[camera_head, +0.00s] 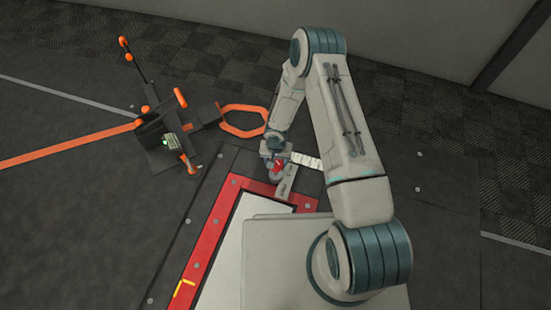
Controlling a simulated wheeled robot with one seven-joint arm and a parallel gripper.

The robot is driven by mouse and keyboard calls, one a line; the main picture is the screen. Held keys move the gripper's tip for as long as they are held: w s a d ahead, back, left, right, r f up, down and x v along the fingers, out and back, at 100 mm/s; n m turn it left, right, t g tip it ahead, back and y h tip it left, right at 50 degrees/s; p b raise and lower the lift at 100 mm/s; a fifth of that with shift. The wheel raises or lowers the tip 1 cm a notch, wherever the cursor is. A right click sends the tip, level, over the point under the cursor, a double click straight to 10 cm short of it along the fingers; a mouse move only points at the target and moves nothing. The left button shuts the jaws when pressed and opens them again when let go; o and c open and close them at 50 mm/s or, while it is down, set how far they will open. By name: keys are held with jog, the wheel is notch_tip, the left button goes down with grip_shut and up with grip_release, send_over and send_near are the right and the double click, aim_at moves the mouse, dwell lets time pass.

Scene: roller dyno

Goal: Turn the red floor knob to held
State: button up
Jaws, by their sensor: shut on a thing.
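The red floor knob (278,167) shows as a small red patch at the far end of the red-framed floor plate. It sits beside a small light label plate (287,188) with dark lettering too small to read. My gripper (275,166) reaches down from above and is shut on the knob. The gripper and wrist hide most of the knob, so I cannot tell which position it points to.
A black stand with orange ends (165,125) and a small green-lit device (168,141) stands at the left. An orange hexagonal loop (243,121) lies close to my wrist. An orange strap (70,146) runs left. Dark floor at the right is clear.

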jog(key=n, duration=0.3)
jog(key=shift+n, duration=0.4)
jog(key=n, duration=0.9)
jog(key=shift+d+n, duration=0.1)
jog(key=shift+n, duration=2.1)
jog(key=shift+w, duration=0.1)
jog(key=o, duration=1)
jog(key=shift+p, duration=0.3)
notch_tip(320, 180, up, 14)
jog(key=p, duration=0.5)
